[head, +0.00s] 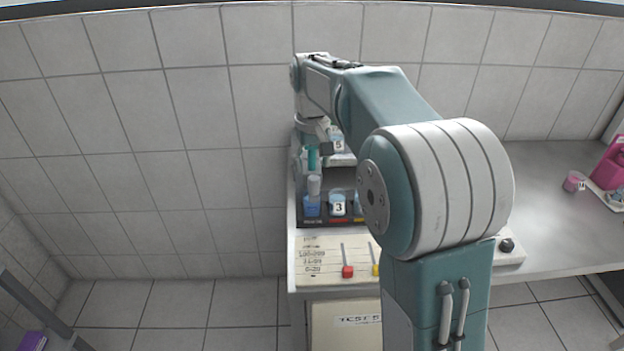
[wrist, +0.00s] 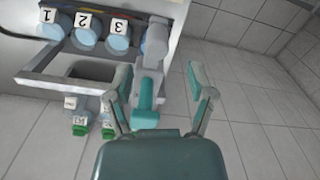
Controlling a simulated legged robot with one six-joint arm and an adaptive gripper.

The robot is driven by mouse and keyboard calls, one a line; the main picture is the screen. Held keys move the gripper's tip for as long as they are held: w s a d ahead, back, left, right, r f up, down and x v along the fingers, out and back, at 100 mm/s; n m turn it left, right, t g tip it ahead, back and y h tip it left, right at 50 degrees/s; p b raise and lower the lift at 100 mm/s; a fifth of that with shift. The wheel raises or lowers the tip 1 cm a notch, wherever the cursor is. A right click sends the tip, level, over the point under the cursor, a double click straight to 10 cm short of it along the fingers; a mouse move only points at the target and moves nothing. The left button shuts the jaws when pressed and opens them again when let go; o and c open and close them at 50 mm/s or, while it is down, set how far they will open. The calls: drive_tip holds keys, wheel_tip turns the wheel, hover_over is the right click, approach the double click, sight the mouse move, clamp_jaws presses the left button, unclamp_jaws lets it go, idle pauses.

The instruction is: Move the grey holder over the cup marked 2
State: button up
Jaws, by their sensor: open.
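The grey holder (wrist: 156,58) has a teal handle pointing towards me in the wrist view. Its grey end is by the cup position just beyond cup 3. In the head view the holder (head: 314,185) stands above a blue cup left of cup 3, teal part up. My gripper (wrist: 160,74) is open, one finger on each side of the handle in the wrist picture; contact cannot be told. The cup marked 2 (wrist: 87,37) sits in the row between cup 1 (wrist: 50,31) and cup 3 (wrist: 118,43). In the head view my arm mostly hides cup 2.
Cup 3 (head: 338,203) stands in the dark rack. A container marked 5 (head: 337,142) is above it. Several labelled containers (wrist: 79,126) show near the handle in the wrist view. Red and yellow levers (head: 347,270) stand in front. Pink items (head: 611,165) are far right.

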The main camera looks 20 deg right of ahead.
sight(314, 177)
drive_tip(key=f, duration=0.4)
drive_tip(key=shift+d, duration=0.25)
drive_tip(key=shift+a+f, duration=0.1)
drive_tip(key=shift+f, duration=0.35)
drive_tip(key=c, duration=0.7)
clamp_jaws()
